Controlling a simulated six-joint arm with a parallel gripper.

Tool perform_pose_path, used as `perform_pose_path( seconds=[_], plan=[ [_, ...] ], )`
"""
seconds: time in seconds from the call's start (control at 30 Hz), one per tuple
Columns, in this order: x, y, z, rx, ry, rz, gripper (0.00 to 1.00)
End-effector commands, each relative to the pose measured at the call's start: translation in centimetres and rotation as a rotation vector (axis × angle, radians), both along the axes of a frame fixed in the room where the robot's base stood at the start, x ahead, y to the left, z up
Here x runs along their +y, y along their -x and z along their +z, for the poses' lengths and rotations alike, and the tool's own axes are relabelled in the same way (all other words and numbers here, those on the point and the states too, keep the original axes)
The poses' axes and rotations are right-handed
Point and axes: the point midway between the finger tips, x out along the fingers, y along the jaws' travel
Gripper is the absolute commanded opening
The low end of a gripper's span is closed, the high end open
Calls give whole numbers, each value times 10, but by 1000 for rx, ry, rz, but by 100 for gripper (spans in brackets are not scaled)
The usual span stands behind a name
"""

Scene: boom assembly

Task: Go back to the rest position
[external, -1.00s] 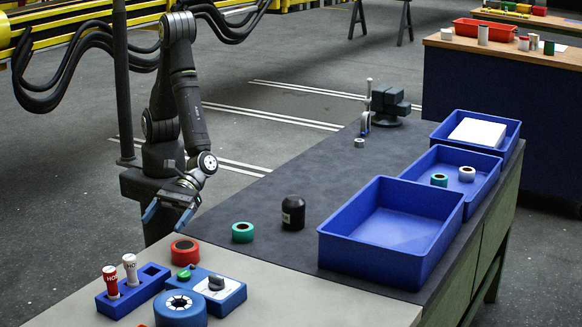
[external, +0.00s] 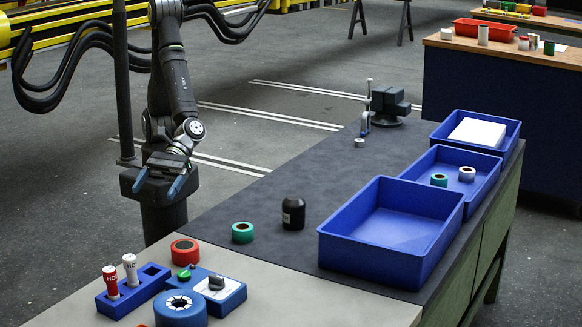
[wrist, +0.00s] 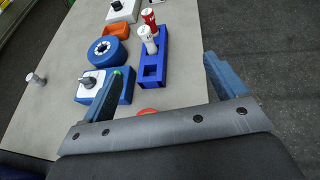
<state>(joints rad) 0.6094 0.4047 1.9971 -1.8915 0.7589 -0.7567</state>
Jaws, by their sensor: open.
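My gripper (external: 159,183) is open and empty in the external view, with its blue fingers spread above and beyond the bench's left edge, near my own base. In the wrist view my gripper (wrist: 165,80) shows its two blue fingers wide apart at the lower part of the picture, with nothing between them in its grasp. A red tape roll (external: 185,250) lies on the bench near the gripper. In the wrist view only a part of the red roll (wrist: 148,112) shows above the gripper body.
A blue holder (external: 129,293) holds a red and a white cylinder. Beside it are a blue switch box (external: 226,299) and blue roll (external: 180,310). A green roll (external: 242,232), black bottle (external: 293,212) and blue bins (external: 340,245) stand farther right. A vise (external: 389,106) is at the back.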

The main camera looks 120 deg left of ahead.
Motion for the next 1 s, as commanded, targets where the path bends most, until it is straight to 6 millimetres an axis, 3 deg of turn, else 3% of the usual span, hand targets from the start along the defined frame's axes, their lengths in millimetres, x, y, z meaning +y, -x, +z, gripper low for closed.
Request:
perform_pose_path(
  seconds=[0.5,1.0],
  plan=[
    [49,-94,0,2,-12,196,89],
    [106,-168,-1,5,-21,364,89]
  ],
)
